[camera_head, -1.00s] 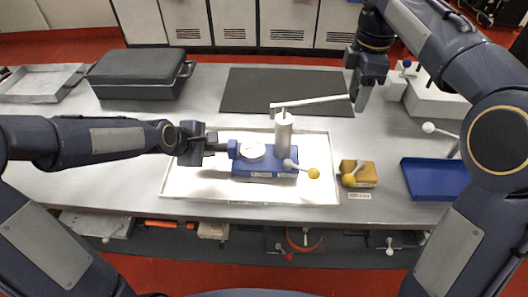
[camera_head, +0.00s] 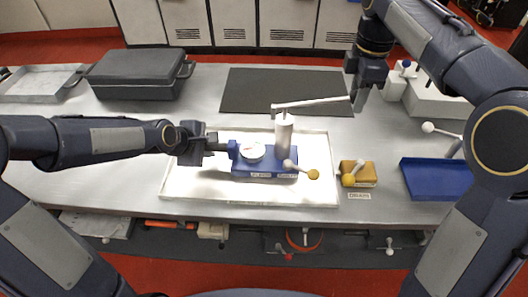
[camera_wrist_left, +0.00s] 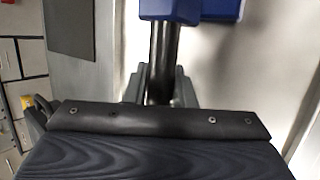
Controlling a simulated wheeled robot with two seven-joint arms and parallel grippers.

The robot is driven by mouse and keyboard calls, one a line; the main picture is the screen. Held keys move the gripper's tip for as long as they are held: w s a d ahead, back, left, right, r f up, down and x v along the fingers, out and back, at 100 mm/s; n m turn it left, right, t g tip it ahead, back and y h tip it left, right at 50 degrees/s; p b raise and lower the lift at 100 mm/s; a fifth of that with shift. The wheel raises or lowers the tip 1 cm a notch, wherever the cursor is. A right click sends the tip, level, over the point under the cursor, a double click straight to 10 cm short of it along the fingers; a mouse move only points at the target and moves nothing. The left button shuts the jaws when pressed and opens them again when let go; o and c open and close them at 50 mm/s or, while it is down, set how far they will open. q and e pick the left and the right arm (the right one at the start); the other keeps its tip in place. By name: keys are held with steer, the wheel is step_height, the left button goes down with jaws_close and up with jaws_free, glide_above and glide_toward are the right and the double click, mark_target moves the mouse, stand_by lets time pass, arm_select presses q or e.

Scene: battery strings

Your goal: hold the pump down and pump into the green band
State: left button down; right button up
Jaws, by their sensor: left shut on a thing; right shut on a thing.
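The blue pump (camera_head: 265,167) stands on a white tray (camera_head: 320,190) in the middle of the table. It has a round white gauge (camera_head: 253,151), an upright silver cylinder (camera_head: 284,134) and a long lever (camera_head: 312,102) reaching right. The gauge's needle and green band are too small to read surely. My left gripper (camera_head: 226,146) is shut on the pump's left end; the left wrist view shows a dark bar (camera_wrist_left: 162,60) leading to the blue body (camera_wrist_left: 185,8). My right gripper (camera_head: 358,100) is shut on the lever's right end, which is about level.
A yellow block with a knob (camera_head: 358,174) and a blue tray (camera_head: 437,178) lie to the right. A black lidded box (camera_head: 138,75) stands back left and a dark mat (camera_head: 285,90) lies behind the pump.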

steer(key=shift+f, duration=1.95)
steer(key=shift+a+f, duration=0.15)
steer(key=shift+f, duration=2)
